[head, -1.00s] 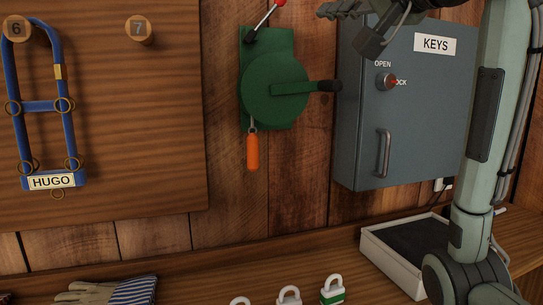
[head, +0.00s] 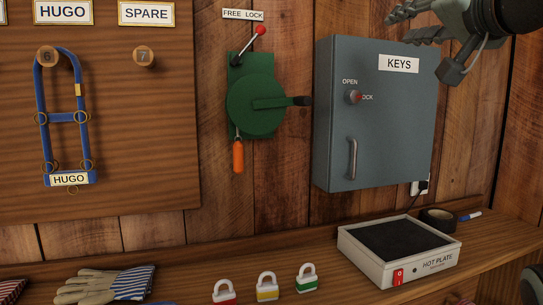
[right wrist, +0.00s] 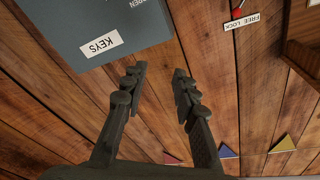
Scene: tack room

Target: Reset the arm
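My right gripper (head: 389,27) is at the top right of the head view, in front of and above the grey key cabinet (head: 385,120). In the right wrist view its two dark fingers (right wrist: 159,72) are spread apart with nothing between them. The cabinet shows upside down there, at the upper left, apart from the fingers. My left gripper is in neither view.
A green winch-like device (head: 258,105) with a crank hangs on the plank wall. A blue halter (head: 67,118) hangs from peg 6.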

